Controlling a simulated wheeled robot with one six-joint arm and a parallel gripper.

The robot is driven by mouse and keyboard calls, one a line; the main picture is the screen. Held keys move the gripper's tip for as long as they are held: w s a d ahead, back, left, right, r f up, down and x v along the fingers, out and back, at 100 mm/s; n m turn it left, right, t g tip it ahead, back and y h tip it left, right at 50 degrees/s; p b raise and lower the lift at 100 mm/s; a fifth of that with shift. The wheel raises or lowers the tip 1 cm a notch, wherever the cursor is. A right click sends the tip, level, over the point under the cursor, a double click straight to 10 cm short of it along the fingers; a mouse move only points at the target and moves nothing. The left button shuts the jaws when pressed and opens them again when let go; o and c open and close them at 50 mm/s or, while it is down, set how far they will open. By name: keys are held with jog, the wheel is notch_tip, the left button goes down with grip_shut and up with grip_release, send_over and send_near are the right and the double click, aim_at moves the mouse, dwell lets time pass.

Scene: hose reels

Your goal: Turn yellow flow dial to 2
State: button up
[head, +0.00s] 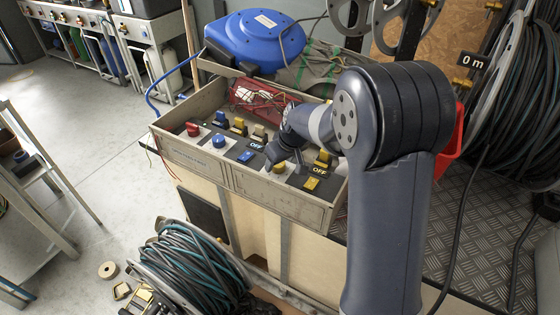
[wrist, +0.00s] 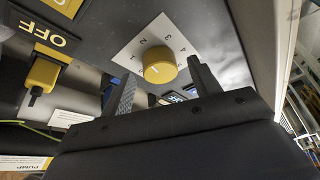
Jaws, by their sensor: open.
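The yellow flow dial (wrist: 159,66) is a round knob on a white plate (wrist: 126,55) with black numbers around it. The numbers 1 to 4 show along the plate's far side. I cannot clearly tell which number the dial points to. My gripper (wrist: 163,75) is open, with one finger on each side of the dial in the wrist view; I cannot tell whether they touch it. In the head view my gripper (head: 282,155) is low over the control panel, close to the yellow dial (head: 278,168), which it partly hides.
A yellow switch (wrist: 41,74) with an OFF label stands beside the dial. On the panel box (head: 270,197) are also a red knob (head: 192,129), a blue knob (head: 218,141) and several switches. A blue hose reel (head: 255,40) sits behind.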

jog(key=v, duration=1)
jog(key=shift+p, duration=0.4)
jog(key=shift+f, duration=0.1)
jog(key=b+x, duration=0.1)
jog(key=x, duration=1)
